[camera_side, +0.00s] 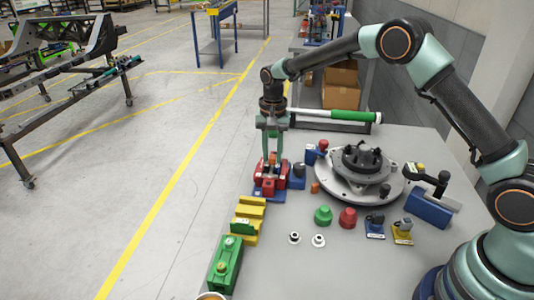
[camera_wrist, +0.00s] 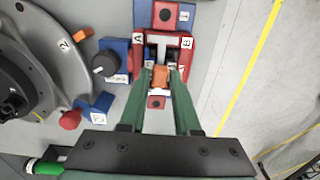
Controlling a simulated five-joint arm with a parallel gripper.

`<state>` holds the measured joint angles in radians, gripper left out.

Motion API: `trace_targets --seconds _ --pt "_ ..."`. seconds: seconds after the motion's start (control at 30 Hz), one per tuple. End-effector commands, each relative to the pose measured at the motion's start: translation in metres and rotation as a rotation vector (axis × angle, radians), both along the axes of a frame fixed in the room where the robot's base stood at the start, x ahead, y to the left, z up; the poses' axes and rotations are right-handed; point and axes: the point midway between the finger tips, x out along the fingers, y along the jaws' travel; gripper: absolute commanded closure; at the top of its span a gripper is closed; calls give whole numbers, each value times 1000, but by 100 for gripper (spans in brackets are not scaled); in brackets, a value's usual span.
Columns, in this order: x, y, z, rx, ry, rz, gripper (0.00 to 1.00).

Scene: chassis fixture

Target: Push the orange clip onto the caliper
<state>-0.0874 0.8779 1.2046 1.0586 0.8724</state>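My gripper (camera_side: 272,155) points straight down over the red fixture (camera_side: 265,183) at the table's left edge. In the wrist view its green fingers (camera_wrist: 161,80) close on both sides of the orange clip (camera_wrist: 160,76), which also shows between the fingertips in the side view (camera_side: 272,159). The red fixture, lettered A and B, lies under the clip in the wrist view (camera_wrist: 187,50). A light grey piece, perhaps the caliper (camera_wrist: 153,39), sits between its red walls. The fingers and clip partly hide it, and I cannot tell whether the clip touches it.
A blue block with a dark knob (camera_wrist: 103,63) stands close beside the fixture. A round grey turntable (camera_side: 330,185) is to the right. Yellow blocks (camera_side: 247,215) and a green box (camera_side: 226,265) line the left edge. Green and red knobs (camera_side: 323,215) stand in front.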

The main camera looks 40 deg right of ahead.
Motion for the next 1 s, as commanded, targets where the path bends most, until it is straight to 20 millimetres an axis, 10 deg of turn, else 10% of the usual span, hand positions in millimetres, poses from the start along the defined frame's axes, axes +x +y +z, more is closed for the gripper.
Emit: trace_targets --seconds 1.0 --pt "0 0 25 0 -1 0 68"
